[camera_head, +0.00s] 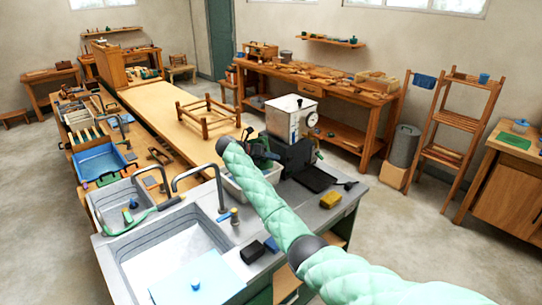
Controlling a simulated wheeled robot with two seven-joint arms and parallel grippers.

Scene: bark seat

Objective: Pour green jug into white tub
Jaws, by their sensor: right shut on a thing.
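My right arm (270,205), in a pale green sleeve, reaches from the lower right to the middle of the picture. My right gripper (254,144) is dark and small at its end. It is shut on a dark green thing (264,154), which looks like the green jug; its shape and tilt are hard to make out. The white tub (232,184) stands on the grey counter just below the gripper, partly hidden by my arm. What is in the tub cannot be seen. My left gripper is not in view.
Taps (216,190) rise beside the sink (175,255) left of the tub. A long wooden bench with a stool frame (207,118) stretches behind.

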